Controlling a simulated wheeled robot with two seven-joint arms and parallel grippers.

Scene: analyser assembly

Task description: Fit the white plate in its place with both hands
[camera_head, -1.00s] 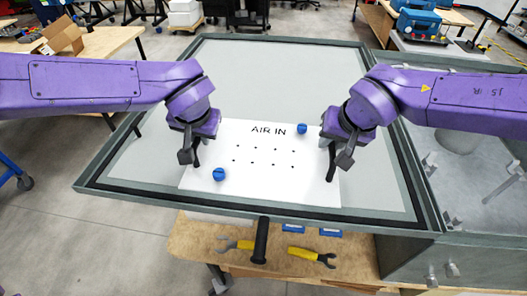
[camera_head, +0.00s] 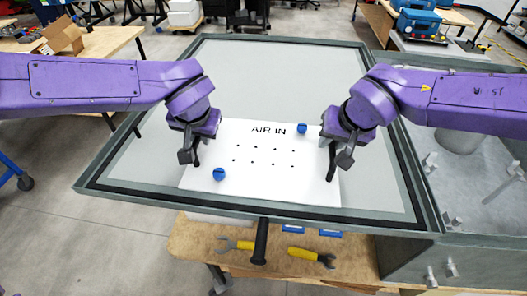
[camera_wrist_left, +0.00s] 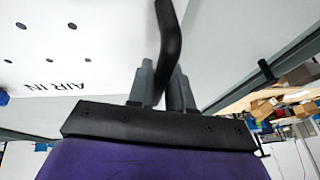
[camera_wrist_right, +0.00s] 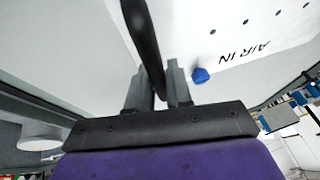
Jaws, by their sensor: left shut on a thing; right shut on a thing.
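The white plate (camera_head: 262,178) reads "AIR IN" and has several small dark holes. It lies over the grey panel inside the dark frame, in the head view. Whether it touches the panel I cannot tell. A blue knob (camera_head: 219,174) is at its near left and another blue knob (camera_head: 302,128) at its far right. My left gripper (camera_head: 192,158) is shut on the black handle (camera_wrist_left: 170,40) at the plate's left side. My right gripper (camera_head: 336,158) is shut on the black handle (camera_wrist_right: 145,40) at the plate's right side.
The grey framed panel (camera_head: 270,62) is clear behind the plate. A wooden bench (camera_head: 200,255) below carries yellow-handled tools (camera_head: 310,256). A black bar handle (camera_head: 261,241) sticks out at the front edge. A grey case with clear covers (camera_head: 470,190) stands at the right.

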